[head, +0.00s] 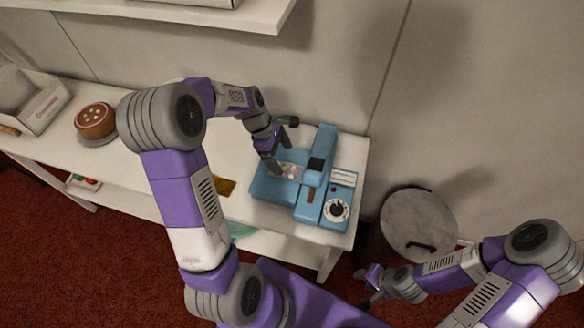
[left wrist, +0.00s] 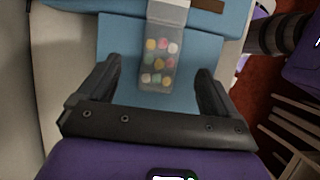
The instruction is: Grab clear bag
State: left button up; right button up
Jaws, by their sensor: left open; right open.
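The clear bag (left wrist: 158,60) holds several small pink, yellow, green and white round pieces. It lies on the flat blue bed of a blue machine (head: 325,150), and its top end is at the machine's upright part. In the head view the bag (head: 289,171) is small and partly hidden by my gripper. My left gripper (head: 283,160) is over the bed at the bag. In the left wrist view its open fingers (left wrist: 160,88) stand on either side of the bag, apart from it. My right gripper (head: 370,286) is low at the right, away from the machine and bag.
A chocolate-brown cake (head: 95,120) stands on a turntable at the left of the white table (head: 52,128). A white box (head: 42,103) is beside it. A gold-brown flat piece (head: 225,186) lies left of the machine. A lidded round bin (head: 418,222) stands right of the table.

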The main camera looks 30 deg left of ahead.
aim_at(287, 167)
pick_arm(q)
jog(key=b+x, duration=0.1)
jog(key=x, duration=0.4)
jog(key=shift+s+f+b, duration=0.1)
jog(key=shift+f+b, duration=0.2)
jog(key=c, duration=1.2)
jog(key=shift+c, duration=0.2)
